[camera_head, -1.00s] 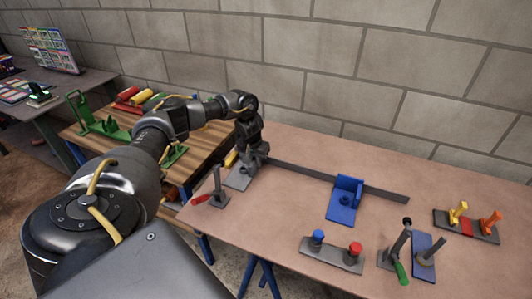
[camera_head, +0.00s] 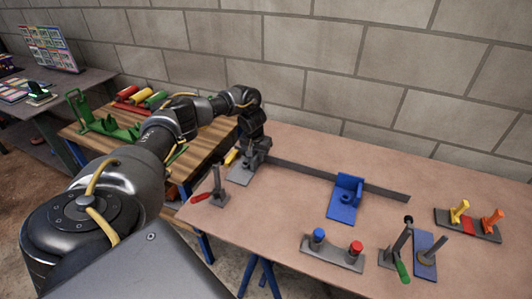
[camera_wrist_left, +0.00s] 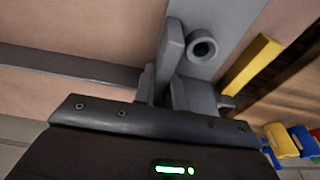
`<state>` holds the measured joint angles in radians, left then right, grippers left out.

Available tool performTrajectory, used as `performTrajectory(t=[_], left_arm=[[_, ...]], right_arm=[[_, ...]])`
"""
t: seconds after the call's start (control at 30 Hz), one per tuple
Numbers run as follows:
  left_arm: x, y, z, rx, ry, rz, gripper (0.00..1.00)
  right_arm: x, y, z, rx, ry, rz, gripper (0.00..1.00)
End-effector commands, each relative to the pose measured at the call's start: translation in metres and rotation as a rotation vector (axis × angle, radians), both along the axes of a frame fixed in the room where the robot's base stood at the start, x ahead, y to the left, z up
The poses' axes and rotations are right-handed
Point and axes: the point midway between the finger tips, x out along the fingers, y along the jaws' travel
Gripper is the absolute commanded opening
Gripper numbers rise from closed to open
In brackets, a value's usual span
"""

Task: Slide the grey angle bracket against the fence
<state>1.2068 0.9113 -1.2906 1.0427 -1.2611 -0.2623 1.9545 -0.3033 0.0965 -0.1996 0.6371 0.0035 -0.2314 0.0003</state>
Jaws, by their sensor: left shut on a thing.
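The grey angle bracket (camera_head: 240,174) lies at the left end of the table, its flat plate on the top. In the left wrist view its plate (camera_wrist_left: 218,22) with a round boss shows beyond the fingers. My left gripper (camera_head: 259,152) points down and is shut on the bracket's upright part, which the fingers mostly hide. The fence (camera_head: 320,175) is a long dark bar, also in the left wrist view (camera_wrist_left: 70,66). Its left end lies close to the bracket and gripper; I cannot tell whether they touch. My right gripper is not in view.
A blue bracket (camera_head: 344,203) stands against the fence. A red-handled clamp (camera_head: 217,190) stands just in front of the grey bracket. A yellow piece (camera_wrist_left: 252,64) lies beside its plate. Other fixtures fill the front right; the middle of the table is clear.

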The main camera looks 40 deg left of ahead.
Motion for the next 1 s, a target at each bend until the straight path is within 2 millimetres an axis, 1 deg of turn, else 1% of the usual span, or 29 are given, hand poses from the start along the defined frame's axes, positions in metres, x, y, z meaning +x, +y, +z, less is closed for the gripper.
performTrajectory(t=[0.33, 0.73, 1.0], left_arm=[[0.001, 0.001, 0.001, 0.000, -0.003, 0.001, 0.00], [-0.005, 0.017, 0.001, 0.002, -0.003, 0.002, 0.00], [-0.006, 0.019, 0.001, 0.002, -0.004, 0.002, 0.00]], right_arm=[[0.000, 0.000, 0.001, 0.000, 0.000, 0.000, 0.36], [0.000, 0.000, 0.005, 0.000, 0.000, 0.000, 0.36], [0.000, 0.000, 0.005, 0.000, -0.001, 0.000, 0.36]])
